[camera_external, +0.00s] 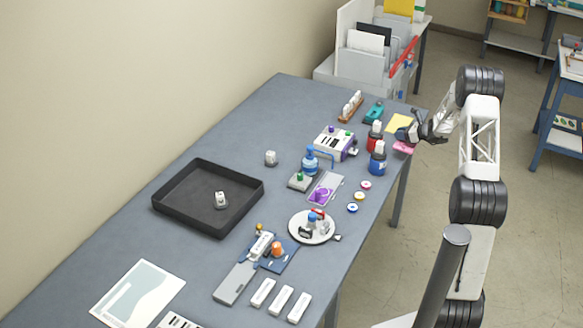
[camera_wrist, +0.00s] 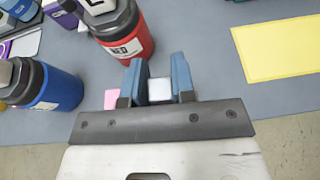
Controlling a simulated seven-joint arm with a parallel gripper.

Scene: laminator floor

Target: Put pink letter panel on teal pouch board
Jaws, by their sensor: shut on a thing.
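The pink letter panel (camera_external: 403,147) is at the far right edge of the table, right under my gripper (camera_external: 413,136). In the wrist view, a small pink part of it (camera_wrist: 111,98) shows left of my blue fingers (camera_wrist: 159,72), which are shut on a pale grey block that seems to be its grip. The rest of the panel is hidden. A flat sheet-like board with pale teal and white areas (camera_external: 140,292) lies at the near left of the table; it looks like the teal pouch board. Nothing lies on it.
Red (camera_external: 374,137) and blue (camera_external: 377,160) bottles stand close to my gripper. A yellow sheet (camera_wrist: 280,40) lies to its right in the wrist view. A black tray (camera_external: 180,203), a white round plate (camera_external: 300,232) and several small tools stand between gripper and board.

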